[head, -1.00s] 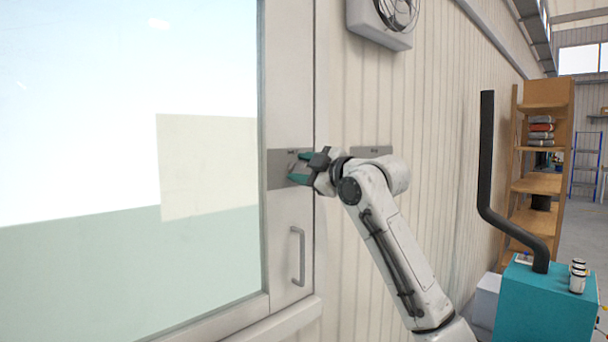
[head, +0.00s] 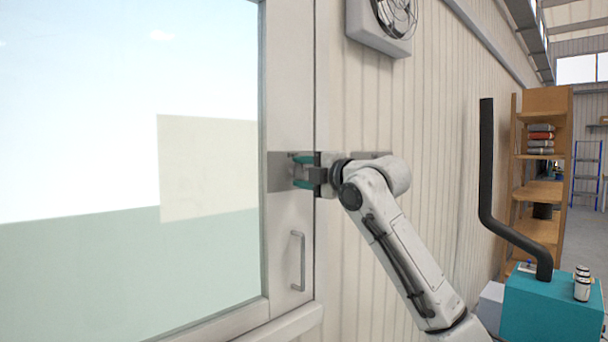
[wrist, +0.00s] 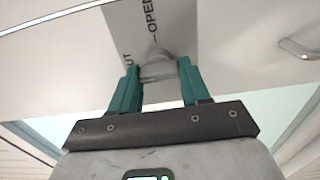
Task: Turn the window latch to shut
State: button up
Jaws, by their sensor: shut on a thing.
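The window latch is a grey knob (wrist: 158,68) on a metal plate (head: 276,172) on the window's frame. The plate (wrist: 128,22) carries the word OPEN and, at left, a cut-off word ending in UT, in the wrist view. My gripper (head: 297,171) is at the plate with its teal fingers one above the other in the head view. In the wrist view the fingers (wrist: 157,78) are shut on the knob, one on each side. The knob's narrow end lies near the OPEN mark; its exact angle is hard to tell. My fingers hide much of the knob in the head view.
A bar handle (head: 297,262) sits on the frame below the latch. A fan box (head: 380,28) hangs on the wall above. At right stand a teal machine (head: 550,312) with a black pipe (head: 487,160) and a wooden shelf (head: 540,190).

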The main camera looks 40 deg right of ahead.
jog(key=shift+a, duration=0.2)
jog(key=o, duration=1.1)
jog(key=shift+c, duration=0.2)
jog(key=shift+s+d, duration=0.1)
jog(key=shift+s, duration=0.3)
jog(key=s+b, duration=0.1)
jog(key=s, duration=0.9)
jog(key=shift+b, duration=0.3)
jog(key=shift+d+f, duration=0.1)
